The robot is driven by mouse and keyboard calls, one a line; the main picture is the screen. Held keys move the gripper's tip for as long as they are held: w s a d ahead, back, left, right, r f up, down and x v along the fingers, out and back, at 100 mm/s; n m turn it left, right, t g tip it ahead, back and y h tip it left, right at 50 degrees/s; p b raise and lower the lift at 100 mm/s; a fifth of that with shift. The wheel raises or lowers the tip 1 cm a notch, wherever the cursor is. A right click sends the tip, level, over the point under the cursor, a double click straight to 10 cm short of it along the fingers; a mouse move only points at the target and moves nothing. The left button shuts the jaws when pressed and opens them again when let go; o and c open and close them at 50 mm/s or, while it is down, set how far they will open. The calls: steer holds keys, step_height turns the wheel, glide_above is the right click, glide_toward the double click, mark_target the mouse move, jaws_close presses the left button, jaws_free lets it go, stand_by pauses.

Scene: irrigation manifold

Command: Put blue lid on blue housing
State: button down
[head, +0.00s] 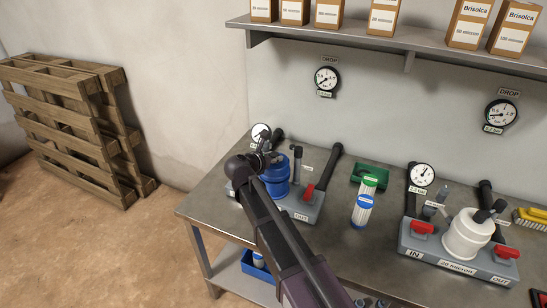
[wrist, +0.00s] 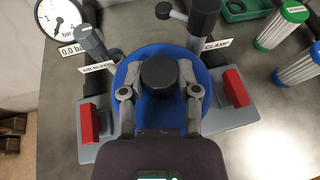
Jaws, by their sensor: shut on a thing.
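The blue lid (wrist: 160,116) is a round blue disc with a dark knob (wrist: 159,74) in the middle of the wrist view. My gripper (wrist: 160,92) is shut on this knob, one finger on each side; it also shows in the head view (head: 262,156). The blue housing (head: 277,182) stands at the left end of the bench, partly behind my gripper. The lid is over the housing and hides its top in the wrist view. I cannot tell whether the lid touches the housing rim or is slightly above it.
Red valve handles (wrist: 88,124) flank the housing, with a gauge (wrist: 60,18) at its upper left. Filter cartridges (head: 362,208) and a green tray (head: 370,176) stand to the right. A white housing (head: 466,238) is farther right. Bare bench (head: 330,245) lies in front.

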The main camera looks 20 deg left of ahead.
steer(key=shift+f+b, duration=0.4)
steer(key=shift+b, duration=0.05)
stand_by(1.1)
stand_by(0.4)
steer(key=shift+c, duration=1.3)
jaws_free()
steer(key=shift+o, duration=1.3)
steer(key=shift+r, duration=0.15)
steer(key=shift+r+p, duration=3.4)
steer(key=shift+p, duration=0.15)
steer(key=shift+d+f, duration=0.1)
steer(key=shift+d, duration=0.05)
